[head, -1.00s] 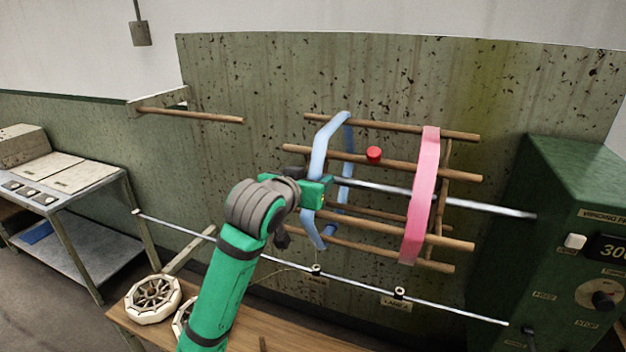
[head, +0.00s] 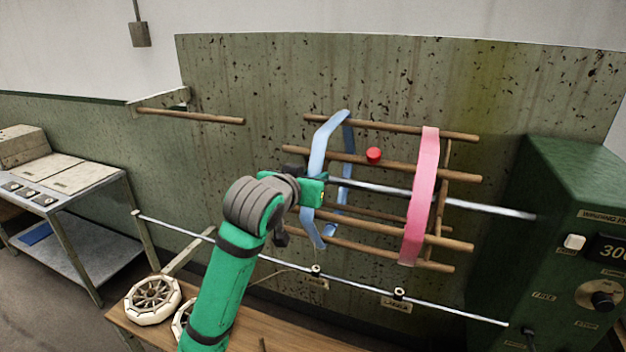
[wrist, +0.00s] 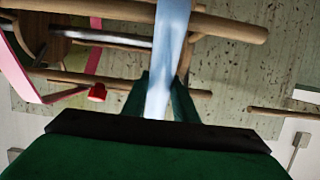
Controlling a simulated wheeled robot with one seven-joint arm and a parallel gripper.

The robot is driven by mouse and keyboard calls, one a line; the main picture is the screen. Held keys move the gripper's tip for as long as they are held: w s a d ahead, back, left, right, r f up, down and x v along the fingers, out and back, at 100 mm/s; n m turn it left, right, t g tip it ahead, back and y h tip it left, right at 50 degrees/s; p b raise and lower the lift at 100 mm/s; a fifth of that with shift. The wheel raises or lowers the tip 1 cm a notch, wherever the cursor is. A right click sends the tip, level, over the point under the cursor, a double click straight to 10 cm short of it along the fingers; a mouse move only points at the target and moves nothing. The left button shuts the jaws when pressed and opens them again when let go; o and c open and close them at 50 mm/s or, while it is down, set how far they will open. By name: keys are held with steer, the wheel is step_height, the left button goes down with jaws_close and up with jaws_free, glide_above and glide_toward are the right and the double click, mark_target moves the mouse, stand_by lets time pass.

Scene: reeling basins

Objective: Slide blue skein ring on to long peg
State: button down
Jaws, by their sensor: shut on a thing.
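The blue skein ring (head: 318,158) hangs around the wooden bars of the reel (head: 412,165), near the reel's left end. My gripper (head: 318,192) is at the near side of the blue ring and shut on its band. In the wrist view the blue band (wrist: 168,60) runs down between the two green fingers (wrist: 160,98). The long peg (head: 190,115) is a bare wooden rod on the wall to the left of the reel, and it also shows in the wrist view (wrist: 285,112). My gripper is below and right of the peg, apart from it.
A pink ring (head: 420,195) is around the reel's right part. A red knob (head: 374,155) shows among the bars. A thin metal rail (head: 440,308) crosses below the reel. The green machine (head: 575,230) stands at right. White wheels (head: 153,299) lie on the wooden bench at lower left.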

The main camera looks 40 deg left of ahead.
steer(key=shift+a, duration=0.1)
stand_by(0.3)
steer(key=shift+s+a, duration=0.2)
steer(key=shift+a, duration=0.65)
steer(key=shift+s+a, duration=0.2)
steer(key=shift+a, duration=0.6)
steer(key=shift+s+a, duration=0.2)
steer(key=shift+a, duration=0.65)
steer(key=shift+s+a, duration=0.2)
steer(key=shift+a, duration=0.65)
steer(key=shift+w, duration=0.1)
steer(key=shift+s+a+r, duration=0.1)
steer(key=shift+s+a, duration=0.15)
steer(key=shift+a, duration=0.6)
steer(key=shift+s+a, duration=0.25)
steer(key=shift+a, duration=0.55)
steer(key=shift+s, duration=0.1)
steer(key=shift+s+a, duration=0.15)
steer(key=shift+a, duration=0.75)
steer(key=shift+s+a, duration=0.15)
steer(key=shift+a, duration=0.7)
